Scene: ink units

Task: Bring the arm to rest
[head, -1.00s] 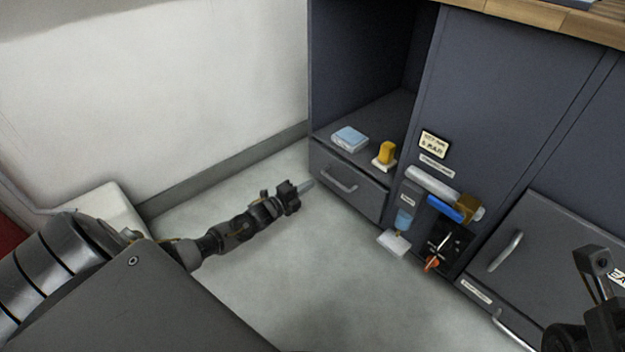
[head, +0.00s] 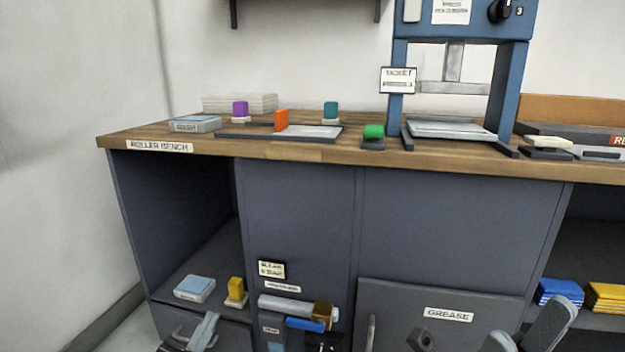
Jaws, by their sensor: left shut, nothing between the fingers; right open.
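My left gripper (head: 203,330) shows at the bottom edge, left of centre. It is shut and empty, in front of the cabinet's drawer below the open shelf. My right gripper (head: 526,326) shows at the bottom right, in front of the grey GREASE door (head: 450,298). Its light grey fingers are spread apart with nothing seen between them. Most of both arms is below the frame.
The wooden bench top (head: 330,150) carries coloured blocks, trays and a blue press frame (head: 398,85). A light blue box (head: 195,288) and a yellow block (head: 236,289) sit on the open shelf. A roller (head: 285,306) juts from the cabinet front. Blue packs (head: 559,292) sit at right.

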